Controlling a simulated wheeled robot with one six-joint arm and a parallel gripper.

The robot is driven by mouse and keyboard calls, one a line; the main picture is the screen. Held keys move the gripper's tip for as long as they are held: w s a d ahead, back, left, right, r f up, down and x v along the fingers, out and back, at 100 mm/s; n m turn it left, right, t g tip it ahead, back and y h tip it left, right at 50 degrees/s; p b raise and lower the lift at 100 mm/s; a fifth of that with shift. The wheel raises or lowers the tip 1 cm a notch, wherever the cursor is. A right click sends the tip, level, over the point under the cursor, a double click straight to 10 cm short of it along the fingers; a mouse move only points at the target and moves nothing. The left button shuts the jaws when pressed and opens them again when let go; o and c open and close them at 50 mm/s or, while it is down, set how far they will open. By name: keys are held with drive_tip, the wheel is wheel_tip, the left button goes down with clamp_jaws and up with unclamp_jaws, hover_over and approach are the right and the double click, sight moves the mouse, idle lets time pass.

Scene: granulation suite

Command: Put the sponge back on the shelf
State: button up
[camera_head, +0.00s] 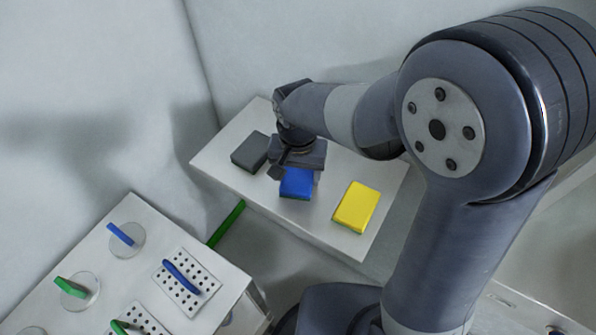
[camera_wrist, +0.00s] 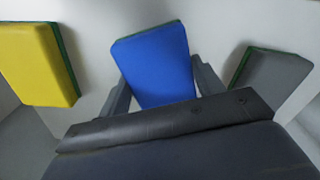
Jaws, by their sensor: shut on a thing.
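A blue sponge (camera_head: 297,182) is at the white shelf (camera_head: 219,151), between a grey sponge and a yellow sponge. My gripper (camera_head: 293,176) is shut on the blue sponge from above. In the wrist view the blue sponge (camera_wrist: 156,66) sits between the two fingers of my gripper (camera_wrist: 158,88), with the pale shelf surface behind it. I cannot tell whether its underside touches the shelf. The yellow sponge (camera_head: 357,207) with a green layer lies on the shelf to the right. The grey sponge (camera_head: 250,151) lies to the left.
A white table (camera_head: 106,234) at lower left holds several blue and green handled tools, round clear discs and perforated plates. A green bar (camera_head: 227,223) shows between table and shelf. A pale wall stands behind the shelf. Bare shelf lies between the blue and yellow sponges.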

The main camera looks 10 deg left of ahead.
sight(298, 175)
drive_tip(key=o, duration=1)
drive_tip(key=shift+f, duration=0.1)
drive_tip(key=shift+c, duration=0.2)
wheel_tip(298, 175, up, 12)
drive_tip(key=shift+r+p, duration=0.2)
drive_tip(key=shift+p, duration=0.1)
